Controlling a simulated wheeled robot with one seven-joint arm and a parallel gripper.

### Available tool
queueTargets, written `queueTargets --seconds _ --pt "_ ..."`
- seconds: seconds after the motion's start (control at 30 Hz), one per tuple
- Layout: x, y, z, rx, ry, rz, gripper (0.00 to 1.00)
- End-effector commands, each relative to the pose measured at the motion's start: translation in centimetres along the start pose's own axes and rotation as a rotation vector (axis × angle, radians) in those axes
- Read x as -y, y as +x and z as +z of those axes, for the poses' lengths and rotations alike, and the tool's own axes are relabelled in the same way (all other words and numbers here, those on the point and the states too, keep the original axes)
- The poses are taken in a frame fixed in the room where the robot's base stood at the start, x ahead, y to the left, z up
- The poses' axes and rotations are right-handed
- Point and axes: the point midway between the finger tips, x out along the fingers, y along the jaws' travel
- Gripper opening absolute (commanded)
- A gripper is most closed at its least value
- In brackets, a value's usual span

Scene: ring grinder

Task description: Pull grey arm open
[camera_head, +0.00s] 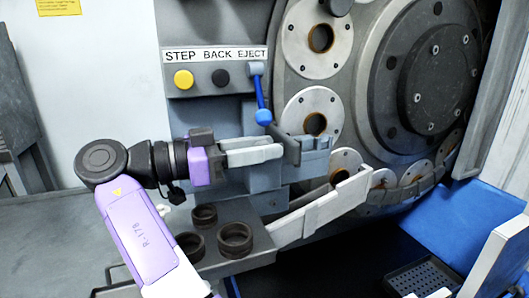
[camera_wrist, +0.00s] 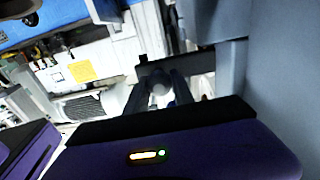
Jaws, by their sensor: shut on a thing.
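The grey arm (camera_head: 264,178) is a blocky grey piece in front of the grinder's big round drum, in the middle of the head view. A dark upright plate (camera_head: 291,146) stands at its top. My gripper (camera_head: 280,151) reaches in from the left, level with this plate. In the wrist view my gripper (camera_wrist: 160,92) has its two fingers on either side of a rounded grey knob (camera_wrist: 160,82), with a dark bar behind it. The fingers are shut on this part of the grey arm. The fingertips' exact contact is partly hidden.
A blue-ended lever (camera_head: 263,100) hangs just above my gripper, below the labelled button panel (camera_head: 215,75). Dark rings (camera_head: 235,239) lie on the metal ledge below. A pale slanted bar (camera_head: 325,209) runs right. A blue bin area (camera_head: 455,225) is at right.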

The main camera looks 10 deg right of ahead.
Motion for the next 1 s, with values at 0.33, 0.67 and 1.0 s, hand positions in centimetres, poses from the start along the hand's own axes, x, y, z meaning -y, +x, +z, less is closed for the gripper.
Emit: queueTargets --seconds 0.33,0.67,1.0 --pt "0.08 0.04 0.24 0.004 -0.003 0.032 0.0" --pt "0.1 0.06 0.27 0.005 -0.004 0.03 0.41" --pt "0.12 -0.07 0.11 0.003 -0.002 0.028 0.5"
